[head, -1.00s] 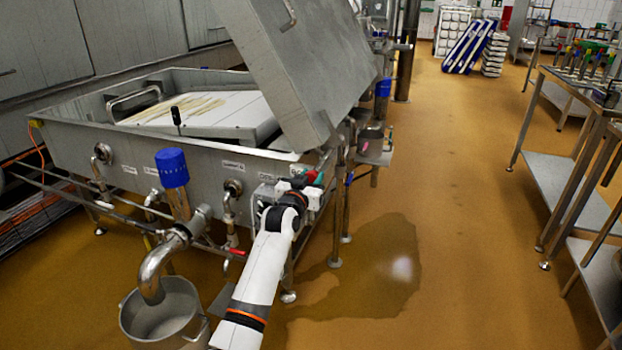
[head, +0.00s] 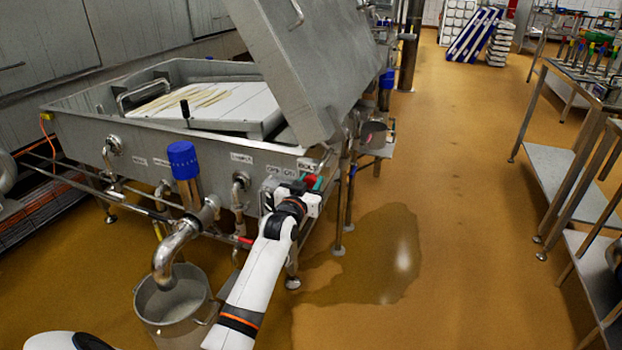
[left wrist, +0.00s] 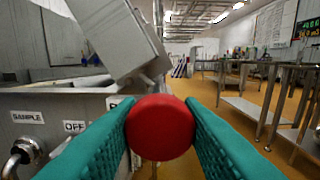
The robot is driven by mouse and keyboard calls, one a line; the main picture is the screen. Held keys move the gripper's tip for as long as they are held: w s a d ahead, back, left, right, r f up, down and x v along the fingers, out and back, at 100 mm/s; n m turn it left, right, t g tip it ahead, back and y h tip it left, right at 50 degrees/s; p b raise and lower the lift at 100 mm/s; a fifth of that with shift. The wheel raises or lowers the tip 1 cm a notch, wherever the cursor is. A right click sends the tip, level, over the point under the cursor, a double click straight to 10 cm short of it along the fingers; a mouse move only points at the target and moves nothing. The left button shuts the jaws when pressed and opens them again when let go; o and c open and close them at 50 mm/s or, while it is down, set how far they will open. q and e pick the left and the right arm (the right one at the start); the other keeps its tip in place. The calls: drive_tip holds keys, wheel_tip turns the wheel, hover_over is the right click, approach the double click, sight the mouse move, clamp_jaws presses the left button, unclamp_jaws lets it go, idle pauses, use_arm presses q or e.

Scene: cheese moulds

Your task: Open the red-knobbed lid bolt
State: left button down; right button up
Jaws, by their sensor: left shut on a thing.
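The red knob (left wrist: 160,127) of the lid bolt fills the middle of the left wrist view, between the two teal fingers of my left gripper (left wrist: 160,125). The fingers press on it from both sides, so the gripper is shut on it. In the head view my left gripper (head: 313,184) is at the tank's front right corner, below the BOLT label (head: 307,164). The bolt's rod is hidden behind the knob and the gripper. The grey lid (head: 300,65) stands steeply tilted above the tank (head: 140,140). My right gripper is not in view.
A blue-capped pipe (head: 183,165) and a steel bucket (head: 175,305) stand left of my arm. SAMPLE (left wrist: 28,117) and OFF (left wrist: 74,126) labels are on the tank front. Steel tables (head: 575,170) stand at right. The wet floor (head: 375,260) between is clear.

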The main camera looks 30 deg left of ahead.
use_arm(q)
drive_tip(key=c, duration=1)
unclamp_jaws()
drive_tip(key=shift+s, duration=0.3)
drive_tip(key=p+v, duration=0.1)
drive_tip(key=v, duration=1)
drive_tip(key=shift+s+f+p, duration=0.1)
drive_tip(key=shift+s+p, duration=0.1)
drive_tip(key=shift+p, duration=0.1)
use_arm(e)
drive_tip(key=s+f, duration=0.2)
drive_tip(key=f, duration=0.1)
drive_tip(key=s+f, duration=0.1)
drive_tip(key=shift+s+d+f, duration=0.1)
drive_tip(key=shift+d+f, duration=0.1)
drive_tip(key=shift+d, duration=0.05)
